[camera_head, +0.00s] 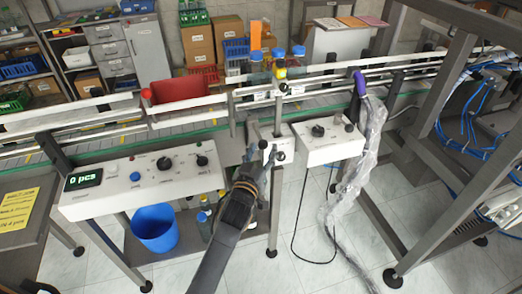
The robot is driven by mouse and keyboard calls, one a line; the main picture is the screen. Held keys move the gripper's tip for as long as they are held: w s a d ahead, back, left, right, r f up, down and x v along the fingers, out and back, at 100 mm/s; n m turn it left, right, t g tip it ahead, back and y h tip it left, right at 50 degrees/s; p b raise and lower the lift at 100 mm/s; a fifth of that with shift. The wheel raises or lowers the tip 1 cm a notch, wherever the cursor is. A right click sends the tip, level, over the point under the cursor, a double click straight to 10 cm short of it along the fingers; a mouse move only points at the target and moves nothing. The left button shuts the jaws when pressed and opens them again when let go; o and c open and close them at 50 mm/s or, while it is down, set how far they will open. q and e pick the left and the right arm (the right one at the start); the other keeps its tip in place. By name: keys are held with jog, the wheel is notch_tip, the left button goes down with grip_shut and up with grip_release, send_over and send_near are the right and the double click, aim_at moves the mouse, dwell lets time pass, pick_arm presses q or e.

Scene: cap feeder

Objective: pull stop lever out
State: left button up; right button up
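My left arm comes up from the bottom middle, and my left gripper (263,158) is at a small white box (270,144) on the front of the conveyor frame. A dark knob (279,155) shows on the right side of this box, close to the gripper tip. It may be the stop lever, but I cannot tell for sure. The gripper's fingers are dark and merge with the dark parts behind them, so I cannot see whether they are open or touching the knob. My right gripper is not in view.
A white control panel (150,186) with a counter display reading "0 pcs" stands at left. A second white control box (325,143) is at right. A blue bin (155,228) stands below. The conveyor (215,108) runs behind, with a red bin (180,93). A grey frame fills the right.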

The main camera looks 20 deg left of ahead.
pick_arm(q)
jog(key=shift+a, duration=0.15)
jog(key=shift+s, duration=0.25)
jog(key=s, duration=1.1)
jog(key=shift+s, duration=0.25)
